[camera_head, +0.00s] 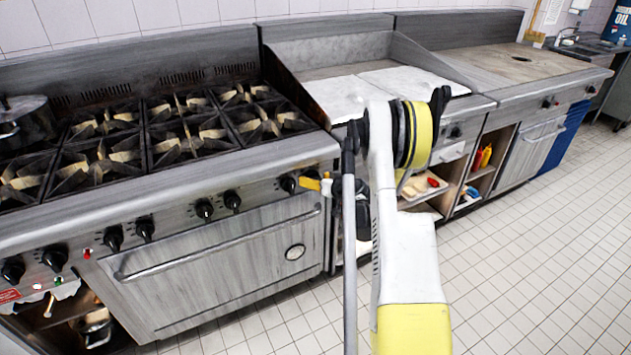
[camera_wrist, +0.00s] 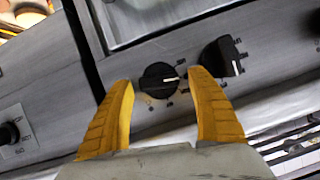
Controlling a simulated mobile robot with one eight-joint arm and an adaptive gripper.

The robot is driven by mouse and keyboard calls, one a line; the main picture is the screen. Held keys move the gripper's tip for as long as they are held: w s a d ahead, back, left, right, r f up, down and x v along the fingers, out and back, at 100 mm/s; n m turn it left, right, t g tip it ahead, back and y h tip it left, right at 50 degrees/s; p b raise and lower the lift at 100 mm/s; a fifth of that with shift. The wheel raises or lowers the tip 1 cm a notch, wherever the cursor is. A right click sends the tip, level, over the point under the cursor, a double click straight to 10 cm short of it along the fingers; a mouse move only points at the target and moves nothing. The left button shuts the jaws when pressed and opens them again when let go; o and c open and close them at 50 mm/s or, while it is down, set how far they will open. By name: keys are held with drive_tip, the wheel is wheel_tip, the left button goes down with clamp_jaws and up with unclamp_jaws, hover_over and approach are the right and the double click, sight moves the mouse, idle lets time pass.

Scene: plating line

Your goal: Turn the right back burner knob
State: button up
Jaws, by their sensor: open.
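In the wrist view, which looks upside down, a round black knob (camera_wrist: 158,80) with a white pointer line shows between the tips of my gripper (camera_wrist: 161,85). The two yellow fingers are open, with a gap on each side of the knob; depth is hard to judge. In the head view, my gripper (camera_head: 312,184) is at the right end of the stove front and hides the rightmost knob. The neighbouring knob (camera_head: 289,184) shows just left of it. The knobs' burner markings are unreadable.
The burner grates (camera_head: 176,138) lie above the panel, with a dark pot (camera_head: 25,124) at far left. The oven door handle (camera_head: 215,245) runs below the knobs. A griddle (camera_head: 350,88) adjoins on the right, above open shelves. The tiled floor (camera_head: 530,260) is clear on the right.

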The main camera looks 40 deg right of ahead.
drive_tip(key=c, duration=1.2)
drive_tip(key=shift+o, duration=0.2)
drive_tip(key=m+y, duration=0.1)
drive_tip(key=m, duration=0.1)
drive_tip(key=shift+s+d+m+t+y, duration=0.1)
drive_tip(key=shift+d+m+t+y, duration=0.05)
drive_tip(key=shift+m+t+y, duration=0.25)
drive_tip(key=m+y, duration=0.1)
drive_tip(key=m, duration=0.1)
drive_tip(key=shift+f+m+t, duration=0.1)
drive_tip(key=shift+m+t, duration=0.2)
drive_tip(key=shift+t, duration=0.1)
drive_tip(key=m+t+y, duration=0.1)
drive_tip(key=m, duration=0.2)
drive_tip(key=shift+d+f+y, duration=0.1)
drive_tip(key=shift+y, duration=0.3)
drive_tip(key=shift+m+t, duration=0.9)
drive_tip(key=shift+m, duration=1)
